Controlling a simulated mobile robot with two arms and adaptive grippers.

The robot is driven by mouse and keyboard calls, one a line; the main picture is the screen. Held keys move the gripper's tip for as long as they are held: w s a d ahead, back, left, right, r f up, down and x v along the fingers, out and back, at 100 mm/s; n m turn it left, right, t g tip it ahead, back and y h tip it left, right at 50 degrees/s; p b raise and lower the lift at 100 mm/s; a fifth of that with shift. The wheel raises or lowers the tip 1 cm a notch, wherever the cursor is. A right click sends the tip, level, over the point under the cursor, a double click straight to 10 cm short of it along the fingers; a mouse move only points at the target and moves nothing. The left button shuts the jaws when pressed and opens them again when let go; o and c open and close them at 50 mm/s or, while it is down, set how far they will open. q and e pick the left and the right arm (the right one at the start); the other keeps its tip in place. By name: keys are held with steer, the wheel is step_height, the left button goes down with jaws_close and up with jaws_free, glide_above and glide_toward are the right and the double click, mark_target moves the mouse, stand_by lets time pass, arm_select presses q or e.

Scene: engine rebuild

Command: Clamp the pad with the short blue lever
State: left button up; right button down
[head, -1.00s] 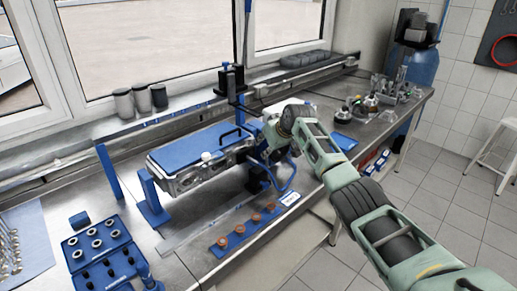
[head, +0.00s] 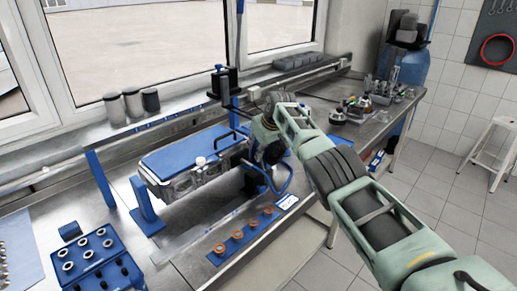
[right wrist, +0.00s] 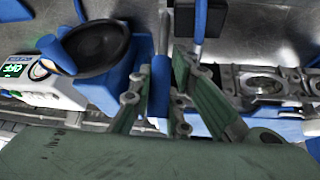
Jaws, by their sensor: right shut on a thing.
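A blue pad (head: 185,152) lies flat on top of the metal engine block (head: 190,182) on the bench. My right gripper (head: 266,152) is at the block's right end, and its fingers are hard to make out in the head view. In the right wrist view my right gripper (right wrist: 160,88) is shut on a blue lever (right wrist: 160,70), which stands between its two green fingers. Part of the metal block (right wrist: 262,85) shows to the right of the fingers. Whether the lever presses on the pad cannot be seen. My left gripper is not in view.
A blue upright with a dark clamp (head: 222,85) stands behind the block. A blue strip with several copper-coloured rings (head: 238,238) lies in front. A blue tray of parts (head: 95,262) is at front left. A dark round cup (right wrist: 95,47) is close left of the fingers.

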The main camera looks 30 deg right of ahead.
steer(key=c, duration=1.6)
jaws_free()
steer(key=shift+w, duration=0.1)
steer(key=shift+c, duration=0.2)
steer(key=shift+v, duration=0.85)
steer(key=v, duration=1)
